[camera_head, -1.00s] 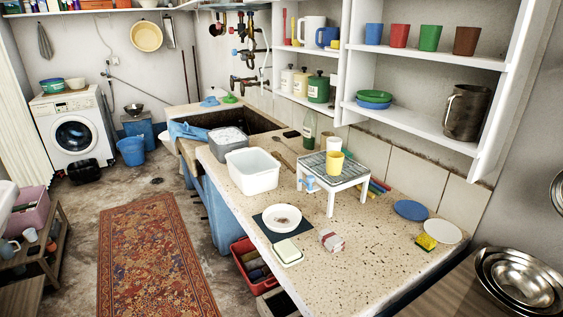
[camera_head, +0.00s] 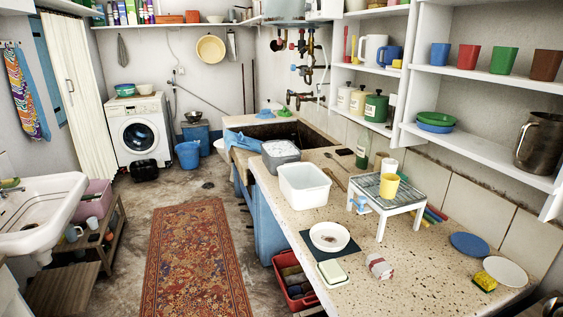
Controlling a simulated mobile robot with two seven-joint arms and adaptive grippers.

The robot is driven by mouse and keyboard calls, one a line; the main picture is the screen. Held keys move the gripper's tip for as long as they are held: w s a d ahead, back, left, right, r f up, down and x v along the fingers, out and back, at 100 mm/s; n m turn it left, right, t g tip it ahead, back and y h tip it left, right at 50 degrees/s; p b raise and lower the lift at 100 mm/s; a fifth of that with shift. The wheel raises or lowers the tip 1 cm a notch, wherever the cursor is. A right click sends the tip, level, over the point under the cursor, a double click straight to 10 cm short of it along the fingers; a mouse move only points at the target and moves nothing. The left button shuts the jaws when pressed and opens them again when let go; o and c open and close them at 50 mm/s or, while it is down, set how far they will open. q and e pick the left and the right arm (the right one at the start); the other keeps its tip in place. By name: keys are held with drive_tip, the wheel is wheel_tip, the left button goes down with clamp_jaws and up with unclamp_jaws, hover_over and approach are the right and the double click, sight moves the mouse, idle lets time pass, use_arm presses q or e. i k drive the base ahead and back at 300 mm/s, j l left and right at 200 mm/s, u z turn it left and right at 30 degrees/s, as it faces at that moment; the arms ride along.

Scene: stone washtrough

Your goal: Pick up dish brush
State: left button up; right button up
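I cannot make out a dish brush for certain. A long thin brown wooden item (camera_head: 335,180) lies on the speckled stone counter (camera_head: 400,270), between the white tub (camera_head: 304,196) and the small white stand (camera_head: 403,207). It could be a brush or a spoon; its ends are too small to tell. A smaller brown item lies just behind it. Neither of my grippers shows in the head view.
A green bottle (camera_head: 362,148) stands behind the wooden item. A white bowl (camera_head: 330,235) and a soap dish (camera_head: 332,273) are near the front edge. Shelves hang above. Floor around the red rug (camera_head: 198,262) is open.

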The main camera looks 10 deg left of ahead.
sight(326, 171)
drive_tip(key=k+z, duration=0.15)
drive_tip(key=k, duration=0.45)
drive_tip(key=k+l+z, duration=0.1)
drive_tip(key=k, duration=0.5)
drive_tip(key=l+z, duration=0.1)
drive_tip(key=z, duration=1.5)
drive_tip(key=j+z, duration=0.55)
drive_tip(key=z, duration=0.15)
drive_tip(key=k+j, duration=0.1)
drive_tip(key=j, duration=0.65)
drive_tip(key=k+j, duration=0.1)
drive_tip(key=j, duration=0.65)
drive_tip(key=k+j, duration=0.1)
drive_tip(key=j, duration=0.65)
drive_tip(key=k+j, duration=0.1)
drive_tip(key=j, duration=0.6)
